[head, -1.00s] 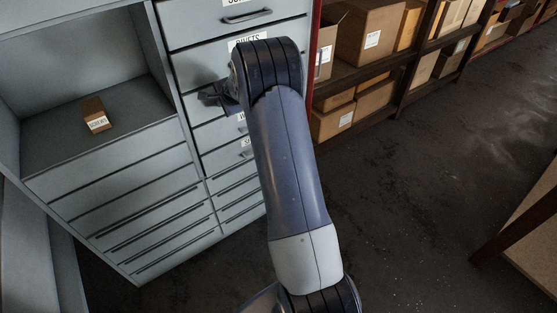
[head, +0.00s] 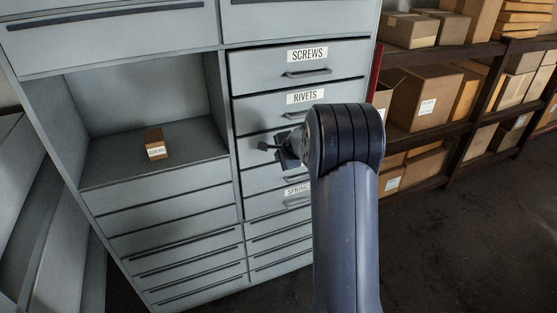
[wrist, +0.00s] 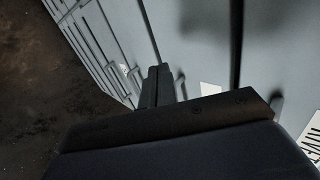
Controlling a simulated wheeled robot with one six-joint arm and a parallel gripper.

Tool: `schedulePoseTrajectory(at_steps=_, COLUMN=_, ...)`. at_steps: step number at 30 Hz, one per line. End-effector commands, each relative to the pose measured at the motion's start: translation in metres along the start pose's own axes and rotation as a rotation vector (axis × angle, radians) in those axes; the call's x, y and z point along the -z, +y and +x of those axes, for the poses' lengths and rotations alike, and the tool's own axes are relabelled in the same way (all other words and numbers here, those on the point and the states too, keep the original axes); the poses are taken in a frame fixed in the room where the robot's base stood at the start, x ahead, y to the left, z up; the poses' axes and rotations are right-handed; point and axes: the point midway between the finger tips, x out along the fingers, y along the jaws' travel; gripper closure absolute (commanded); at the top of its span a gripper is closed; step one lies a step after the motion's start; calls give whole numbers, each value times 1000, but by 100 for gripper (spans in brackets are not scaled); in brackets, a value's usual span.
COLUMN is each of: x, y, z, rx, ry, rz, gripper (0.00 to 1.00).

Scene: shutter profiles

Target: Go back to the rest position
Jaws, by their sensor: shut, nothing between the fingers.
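My gripper (head: 277,146) is in front of the right-hand drawer column of the grey cabinet (head: 222,130), below the RIVETS label. Its fingers are shut and empty, and they also show in the wrist view (wrist: 158,78), held together close to the drawer fronts. I cannot tell whether they touch a drawer. My arm rises at the right of the head view and hides part of the lower drawers and labels. A small brown box (head: 155,144) with a white label stands in the open compartment at the left of the cabinet.
The drawers labelled SCREWS (head: 307,55) and RIVETS (head: 305,97) look closed. Shelves with several cardboard boxes (head: 428,98) stand at the right behind a red post. Dark floor (head: 455,240) is clear at the lower right.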

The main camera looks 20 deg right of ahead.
Motion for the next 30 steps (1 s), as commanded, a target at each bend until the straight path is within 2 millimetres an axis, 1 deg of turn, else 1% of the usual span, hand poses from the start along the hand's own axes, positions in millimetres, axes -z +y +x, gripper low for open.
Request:
schedulePoseTrajectory(at_steps=1, x=1, y=-1, z=-9, rx=4, ry=2, rz=0, gripper=100)
schedulePoseTrajectory(at_steps=6, x=0, y=-1, z=-37, rx=3, ry=1, rz=1, gripper=100)
schedulePoseTrajectory(at_steps=12, x=0, y=0, z=-62, rx=2, ry=1, rz=0, gripper=100)
schedulePoseTrajectory(at_steps=19, x=0, y=0, z=-71, rx=0, ry=0, rz=1, gripper=100)
schedulePoseTrajectory(at_steps=30, x=0, y=0, z=-68, rx=-1, ry=-1, rz=1, gripper=100)
